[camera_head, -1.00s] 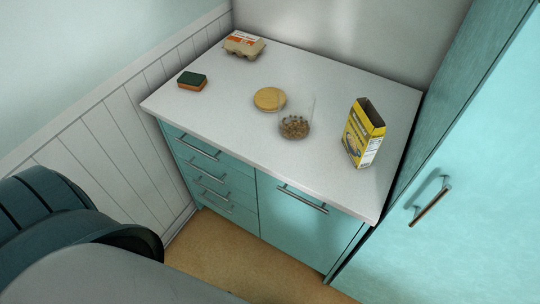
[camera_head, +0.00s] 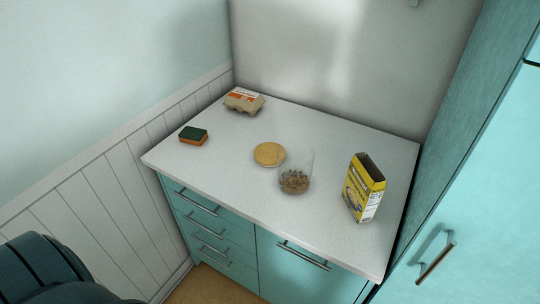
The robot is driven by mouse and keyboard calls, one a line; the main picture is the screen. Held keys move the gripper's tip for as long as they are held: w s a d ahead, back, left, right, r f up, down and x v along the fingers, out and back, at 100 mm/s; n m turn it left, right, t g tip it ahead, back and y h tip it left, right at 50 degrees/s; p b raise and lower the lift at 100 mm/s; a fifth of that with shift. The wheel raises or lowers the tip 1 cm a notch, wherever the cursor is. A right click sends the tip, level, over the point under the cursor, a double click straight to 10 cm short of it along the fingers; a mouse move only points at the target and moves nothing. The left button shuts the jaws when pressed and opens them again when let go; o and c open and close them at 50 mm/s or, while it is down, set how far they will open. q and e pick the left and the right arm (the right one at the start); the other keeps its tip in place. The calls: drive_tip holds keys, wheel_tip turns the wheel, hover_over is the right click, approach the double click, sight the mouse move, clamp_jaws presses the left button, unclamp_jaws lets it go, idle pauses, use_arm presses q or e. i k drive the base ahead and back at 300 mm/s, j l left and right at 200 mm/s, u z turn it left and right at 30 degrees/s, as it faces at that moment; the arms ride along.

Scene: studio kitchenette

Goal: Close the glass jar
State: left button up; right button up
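The glass jar (camera_head: 294,181) stands upright and open on the white counter, with brown pieces in its lower part. Its clear walls are hard to see. A round, light wooden lid (camera_head: 269,154) lies flat on the counter just left of and behind the jar, apart from its base. Neither of my grippers shows in the head view. Only a dark teal part of my own body shows at the lower left.
On the white counter (camera_head: 220,172), a yellow box (camera_head: 363,190) stands right of the jar. A green and orange sponge (camera_head: 194,136) and an egg carton (camera_head: 244,101) lie to the left and back. A tall teal cabinet (camera_head: 500,220) bounds the right side.

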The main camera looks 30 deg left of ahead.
sight(295, 158)
drive_tip(key=k+j+z, duration=0.3)
drive_tip(key=k+j, duration=0.2)
drive_tip(key=k+j+z, duration=0.3)
drive_tip(key=k+j, duration=0.15)
drive_tip(key=k, duration=0.1)
